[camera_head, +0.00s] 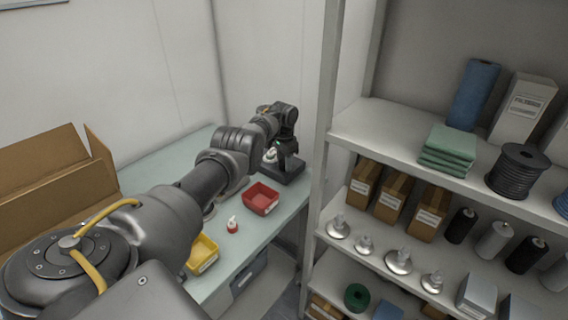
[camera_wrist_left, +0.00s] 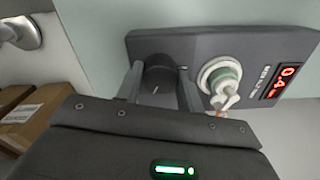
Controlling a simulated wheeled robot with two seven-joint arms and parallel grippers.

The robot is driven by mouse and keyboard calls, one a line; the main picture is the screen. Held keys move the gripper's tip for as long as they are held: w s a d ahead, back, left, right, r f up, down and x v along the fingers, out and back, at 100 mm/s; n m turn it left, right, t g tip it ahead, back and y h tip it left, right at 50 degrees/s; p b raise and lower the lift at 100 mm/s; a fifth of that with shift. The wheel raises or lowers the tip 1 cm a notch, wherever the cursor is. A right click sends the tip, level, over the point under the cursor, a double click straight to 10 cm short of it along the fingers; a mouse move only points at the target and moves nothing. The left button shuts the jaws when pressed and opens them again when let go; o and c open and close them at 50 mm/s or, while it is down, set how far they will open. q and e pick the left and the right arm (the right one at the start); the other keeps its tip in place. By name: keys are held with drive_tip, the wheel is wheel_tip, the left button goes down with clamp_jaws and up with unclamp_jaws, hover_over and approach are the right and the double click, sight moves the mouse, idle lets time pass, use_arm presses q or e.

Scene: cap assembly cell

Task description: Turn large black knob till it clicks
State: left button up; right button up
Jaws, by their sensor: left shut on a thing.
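The large black knob (camera_wrist_left: 160,88) stands on a dark grey device (camera_wrist_left: 205,45) in the left wrist view. My left gripper (camera_wrist_left: 160,90) is shut on it, with one finger on each side. A small light mark shows on the knob's face. To the right on the device, a white and green bottle-like piece (camera_wrist_left: 222,80) sits in a round holder. A red display (camera_wrist_left: 288,79) reads about 0.4. In the head view, my left gripper (camera_head: 286,148) is over the device (camera_head: 287,172) at the table's far end, and the knob is hidden. My right gripper is not in view.
A red tray (camera_head: 261,199), a small red and white bottle (camera_head: 232,226) and a yellow tray (camera_head: 203,252) are on the pale green table (camera_head: 236,255). An open cardboard box (camera_head: 45,165) is at the left. A loaded metal shelf (camera_head: 400,135) stands close on the right.

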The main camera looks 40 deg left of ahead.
sight(283, 162)
use_arm(q)
drive_tip(key=shift+s+m, duration=0.1)
drive_tip(key=shift+m, duration=0.5)
drive_tip(key=o, duration=1)
drive_tip(key=shift+a, duration=0.1)
drive_tip(key=shift+r, duration=0.1)
drive_tip(key=shift+r, duration=0.35)
wheel_tip(283, 162, up, 10)
drive_tip(key=shift+f+p, duration=0.1)
drive_tip(key=shift+p, duration=0.35)
